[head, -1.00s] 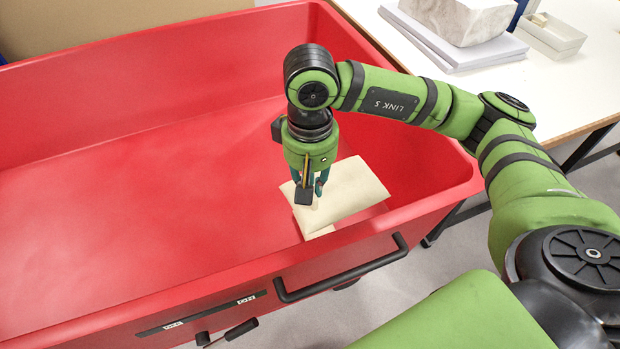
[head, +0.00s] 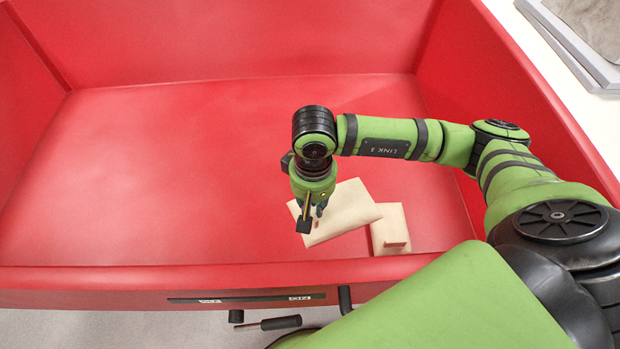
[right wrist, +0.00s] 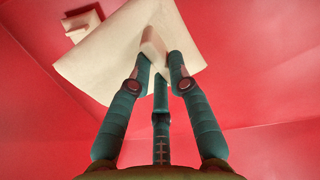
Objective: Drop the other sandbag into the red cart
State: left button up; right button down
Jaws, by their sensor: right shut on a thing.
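The red cart (head: 180,170) fills most of the head view; its open bed lies below my right arm. My right gripper (head: 312,209) points down over the bed and is shut on the tab of a cream sandbag (head: 352,206). The right wrist view shows the fingers (right wrist: 160,62) around this tab, with the held sandbag (right wrist: 105,58) spread flat beyond them. A second cream sandbag (head: 390,226) with a small tab lies on the cart floor near the front right corner, partly covered by the held one. It also shows in the right wrist view (right wrist: 82,24). My left gripper is not in view.
The cart's near wall (head: 130,278) runs across the front, with a dark labelled strip and a handle below it. A white table (head: 585,100) with a grey slab (head: 575,45) stands beyond the right wall. The left and middle cart floor is clear.

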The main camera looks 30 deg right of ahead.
jog(key=w+m, duration=0.1)
jog(key=w+d+r+m+p, duration=0.1)
jog(key=shift+m, duration=0.4)
jog(key=w+d+r+m+p, duration=0.2)
jog(key=w+r+m+p, duration=0.3)
jog(key=r, duration=0.4)
jog(key=w+d+r+m+p, duration=0.15)
jog(key=r+m+p, duration=0.25)
jog(key=r+m, duration=0.5)
jog(key=w+d+r+m+p, duration=0.1)
jog(key=w+r+m+p, duration=0.35)
jog(key=r, duration=0.55)
notch_tip(320, 180, down, 45)
jog(key=b, duration=2.7)
jog(key=shift+m, duration=0.45)
jog(key=shift+d+f, duration=0.1)
jog(key=c, duration=1.1)
grip_release()
notch_tip(320, 180, up, 12)
jog(key=p, duration=0.8)
jog(key=shift+s, duration=0.1)
